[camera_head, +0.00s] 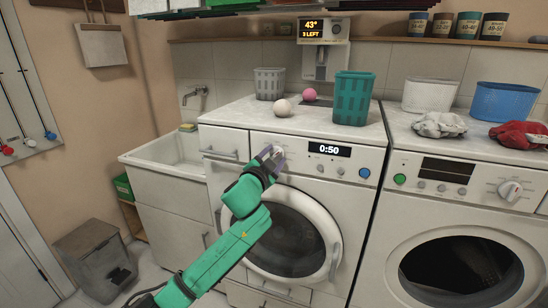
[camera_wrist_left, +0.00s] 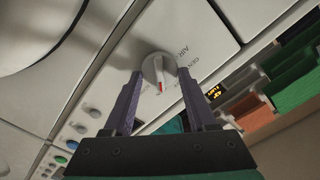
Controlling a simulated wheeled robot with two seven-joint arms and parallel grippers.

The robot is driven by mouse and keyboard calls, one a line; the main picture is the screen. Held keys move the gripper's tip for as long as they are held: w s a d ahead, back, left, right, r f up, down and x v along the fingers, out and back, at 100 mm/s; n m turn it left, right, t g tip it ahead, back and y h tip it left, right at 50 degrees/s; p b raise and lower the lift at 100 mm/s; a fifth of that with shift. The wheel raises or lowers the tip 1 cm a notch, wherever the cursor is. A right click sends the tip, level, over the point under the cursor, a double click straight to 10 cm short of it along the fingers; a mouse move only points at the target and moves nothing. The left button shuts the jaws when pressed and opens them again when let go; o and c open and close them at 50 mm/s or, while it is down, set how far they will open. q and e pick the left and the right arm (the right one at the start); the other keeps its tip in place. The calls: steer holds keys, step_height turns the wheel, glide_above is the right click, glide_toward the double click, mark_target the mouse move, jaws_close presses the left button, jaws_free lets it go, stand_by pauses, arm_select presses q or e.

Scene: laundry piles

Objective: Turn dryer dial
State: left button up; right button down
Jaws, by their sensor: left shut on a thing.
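The dial (camera_wrist_left: 157,66) is a round light knob with a red mark, on the white panel of the left machine (camera_head: 225,137). In the wrist view, lettering starting "AIR" and "GEN" is printed beside it, partly cut off. My left gripper (camera_head: 270,157) is at the panel's left part in the head view and hides most of the dial there. In the wrist view its two dark fingers stand on either side of the dial, shut on it. The panel's display (camera_head: 329,149) reads 0:50. My right gripper is not in view.
A second machine (camera_head: 404,211) with its own knob (camera_head: 510,190) stands on the right. A grey basket (camera_head: 269,84), a teal basket (camera_head: 353,98) and two balls sit on the left machine. A sink (camera_head: 160,158) is at left, with a bin (camera_head: 95,258) on the floor.

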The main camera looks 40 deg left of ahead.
arm_select(q)
steer(key=m+p, duration=0.1)
steer(key=m, duration=0.2)
steer(key=shift+f+m+p, duration=0.1)
steer(key=shift+m+p, duration=0.85)
steer(key=shift+m, duration=1.25)
steer(key=o, duration=1.3)
steer(key=shift+o, duration=0.2)
